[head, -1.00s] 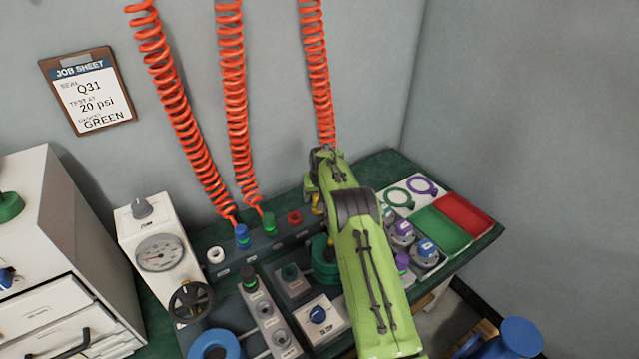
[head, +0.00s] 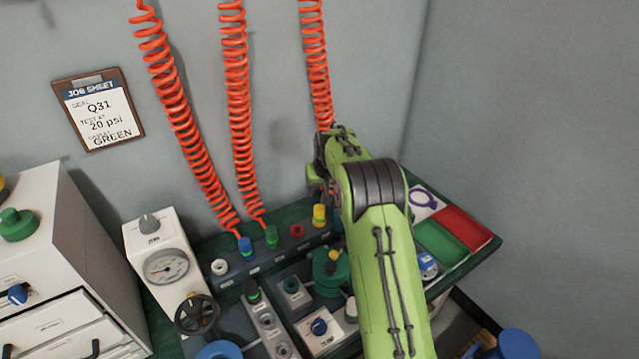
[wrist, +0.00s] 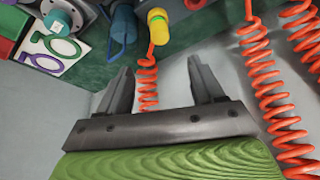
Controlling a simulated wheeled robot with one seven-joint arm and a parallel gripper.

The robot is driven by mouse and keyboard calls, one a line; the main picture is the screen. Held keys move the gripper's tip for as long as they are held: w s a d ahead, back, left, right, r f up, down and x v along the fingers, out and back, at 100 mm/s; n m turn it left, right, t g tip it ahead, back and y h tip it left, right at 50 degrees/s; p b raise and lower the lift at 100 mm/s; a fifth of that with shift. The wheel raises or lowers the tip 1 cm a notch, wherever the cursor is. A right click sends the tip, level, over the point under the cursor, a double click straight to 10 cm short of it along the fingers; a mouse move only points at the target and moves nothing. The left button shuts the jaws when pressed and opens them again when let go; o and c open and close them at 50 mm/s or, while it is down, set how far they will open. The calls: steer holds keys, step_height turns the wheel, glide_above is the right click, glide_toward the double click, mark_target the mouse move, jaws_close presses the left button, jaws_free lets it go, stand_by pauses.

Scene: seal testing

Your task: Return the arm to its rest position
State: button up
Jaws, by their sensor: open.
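My green arm (head: 380,255) reaches up over the right part of the bench in the head view. My gripper is at its far end, mostly hidden there behind the wrist. In the wrist view my gripper (wrist: 160,85) is open, its two dark fingers apart with nothing held between them. The yellow hose connector (head: 319,214) sits in the row at the back of the bench; it also shows in the wrist view (wrist: 158,25), beyond the fingertips and apart from them. Its orange coiled hose (wrist: 147,88) appears between the fingers.
Blue (head: 245,246) and green (head: 271,236) connectors with coiled hoses stand left of the yellow one. A pressure gauge box (head: 160,255) and a drawer cabinet (head: 40,230) stand further left. Red (head: 465,228) and green (head: 440,243) pads lie at right. The wall is close behind.

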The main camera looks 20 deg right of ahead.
steer(key=shift+r, duration=0.1)
steer(key=s+a+r+n+p, duration=0.1)
steer(key=s+a+r+p, duration=0.25)
steer(key=s+r, duration=0.7)
steer(key=s+a+r+p, duration=0.3)
steer(key=s+a+r, duration=0.3)
steer(key=r, duration=0.7)
steer(key=s+a+r+p, duration=0.1)
steer(key=s+p, duration=0.1)
steer(key=s, duration=1)
steer(key=s+a+r+n+t+p, duration=0.1)
steer(key=s+p, duration=0.1)
steer(key=s, duration=1.1)
steer(key=shift+a+r+y+p, duration=0.25)
steer(key=shift+a+y+p, duration=0.05)
steer(key=shift+a+y, duration=0.1)
